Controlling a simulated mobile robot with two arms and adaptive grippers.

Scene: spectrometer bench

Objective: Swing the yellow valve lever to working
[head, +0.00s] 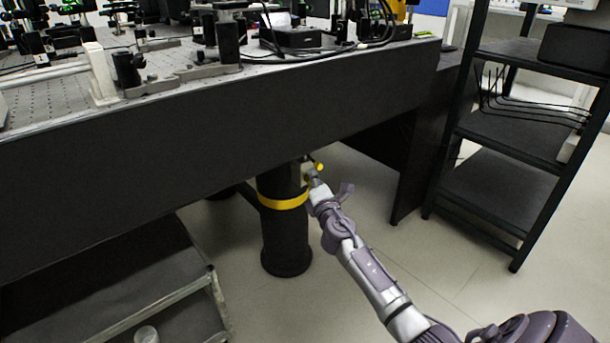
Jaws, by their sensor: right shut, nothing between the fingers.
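A small yellow piece, which looks like the end of the valve lever (319,166), shows under the bench edge beside the black table leg. My right arm reaches in from the lower right, and my right gripper (311,173) is right at the yellow piece. The gripper is shut with nothing between its fingers. I cannot tell whether it touches the lever. The rest of the lever and the valve body are mostly hidden by the gripper and the bench edge, so its setting is not readable. My left gripper is not in view.
The black leg (284,240) with a yellow band (283,203) stands just left of my gripper. The dark bench side (200,150) hangs above. A black shelf rack (510,135) stands at right and a low cart (120,285) at lower left. Open floor (440,255) lies between leg and rack.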

